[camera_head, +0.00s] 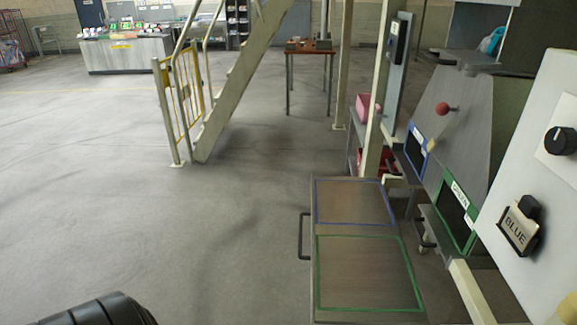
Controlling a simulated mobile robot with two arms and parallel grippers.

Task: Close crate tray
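The crate tray (308,195) is a flat grey metal tray at the lower right of the middle, reaching out leftward from the machine. Its top has a blue outlined rectangle at the far end and a green outlined rectangle at the near end. Nothing lies on it. A dark bar handle (302,236) is on its left edge, and nothing touches it. Neither of my grippers shows. A black rounded part at the bottom left looks like part of my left arm, well apart from the handle.
The machine on the right has a blue-framed opening (414,148), a green-framed opening (457,212), a red ball knob (442,108) and a white panel (540,190) with a black dial. Yellow-gated stairs (187,90) stand behind. The floor left of the tray is clear.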

